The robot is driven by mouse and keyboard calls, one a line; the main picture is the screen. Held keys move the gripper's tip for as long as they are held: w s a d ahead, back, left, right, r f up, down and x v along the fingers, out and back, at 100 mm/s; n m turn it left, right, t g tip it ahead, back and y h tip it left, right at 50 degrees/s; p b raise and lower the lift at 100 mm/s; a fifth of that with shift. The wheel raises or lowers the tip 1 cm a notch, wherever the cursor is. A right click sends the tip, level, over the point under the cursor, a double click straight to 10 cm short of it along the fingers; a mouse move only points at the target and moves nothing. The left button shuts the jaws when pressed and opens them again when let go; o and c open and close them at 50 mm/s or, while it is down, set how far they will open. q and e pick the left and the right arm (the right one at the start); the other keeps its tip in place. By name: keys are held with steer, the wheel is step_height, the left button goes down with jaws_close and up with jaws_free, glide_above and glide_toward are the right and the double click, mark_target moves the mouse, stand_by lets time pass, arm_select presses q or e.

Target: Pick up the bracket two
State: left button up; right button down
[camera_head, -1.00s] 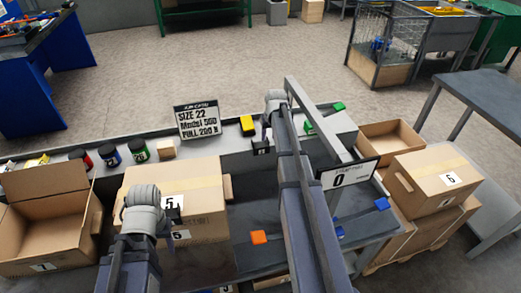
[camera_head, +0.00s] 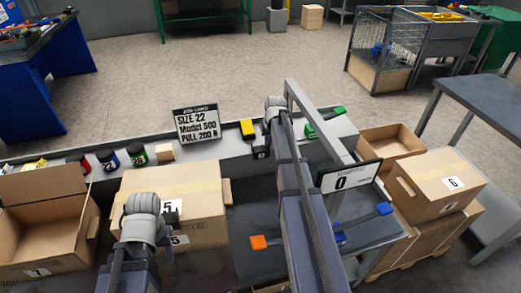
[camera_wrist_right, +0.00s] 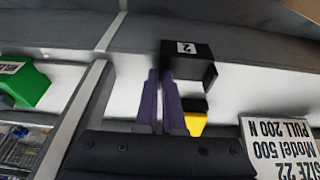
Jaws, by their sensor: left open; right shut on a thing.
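Bracket two is a small black open bracket (camera_wrist_right: 188,62) with a white "2" label in the right wrist view. It also shows in the head view as a small dark shape (camera_head: 261,152) beside my right arm. My right gripper (camera_wrist_right: 161,74) is shut on the bracket's near side wall, with its purple fingers together at that edge. In the head view my right gripper's fingers are hidden behind the arm. My left gripper (camera_head: 143,208) is over the closed carton labelled 5 (camera_head: 190,188), open and empty; its fingertips are hard to see.
A yellow-and-black tool (camera_head: 248,129) lies close to the bracket. The sign reading "SIZE 22" (camera_head: 197,123) stands to its left.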

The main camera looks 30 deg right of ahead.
stand_by(0.5)
step_height(320, 180, up, 10)
steer(key=p, duration=1)
